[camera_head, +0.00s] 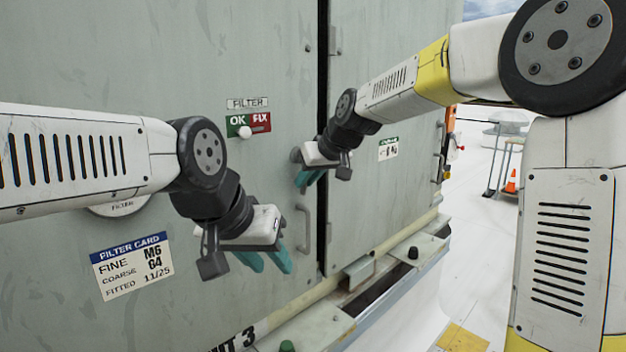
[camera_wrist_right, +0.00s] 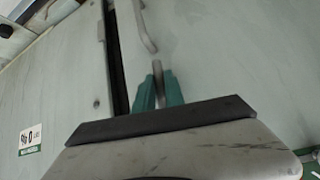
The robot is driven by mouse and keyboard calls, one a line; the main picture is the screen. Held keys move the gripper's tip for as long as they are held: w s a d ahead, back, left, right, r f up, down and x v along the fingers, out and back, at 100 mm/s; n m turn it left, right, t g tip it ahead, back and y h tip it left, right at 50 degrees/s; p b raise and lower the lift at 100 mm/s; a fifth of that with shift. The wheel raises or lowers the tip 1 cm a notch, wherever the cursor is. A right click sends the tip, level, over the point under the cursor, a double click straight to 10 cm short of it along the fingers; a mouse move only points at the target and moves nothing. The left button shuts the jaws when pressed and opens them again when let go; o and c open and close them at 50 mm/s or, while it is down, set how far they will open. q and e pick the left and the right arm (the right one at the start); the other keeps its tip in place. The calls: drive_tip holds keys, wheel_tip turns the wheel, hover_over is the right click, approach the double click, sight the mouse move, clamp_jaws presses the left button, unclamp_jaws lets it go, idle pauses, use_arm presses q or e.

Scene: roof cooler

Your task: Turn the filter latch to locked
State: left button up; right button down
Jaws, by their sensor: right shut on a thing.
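The filter latch appears in the right wrist view as a narrow grey piece (camera_wrist_right: 158,82) between the teal fingers of my right gripper (camera_wrist_right: 158,92). The fingers are shut on it. In the head view my right gripper (camera_head: 309,178) is at the cabinet front beside the dark door gap, and it hides the latch; I cannot read the latch's angle. My left gripper (camera_head: 267,263) is lower and nearer, in front of the left door. Its two teal fingers are apart, with nothing seen between them.
A FILTER sign with green OK and red field and a white knob (camera_head: 244,132) is on the left door, above a filter card (camera_head: 132,265). A grey door handle (camera_head: 304,230) stands below my right gripper. A ledge (camera_head: 310,330) runs along the cabinet base.

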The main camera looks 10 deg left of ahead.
drive_tip(key=shift+w+d+t+h, duration=0.15)
drive_tip(key=shift+t+h, duration=0.15)
idle(0.5)
drive_tip(key=c, duration=1.4)
unclamp_jaws()
drive_tip(key=shift+w+f, duration=0.1)
drive_tip(key=v, duration=0.8)
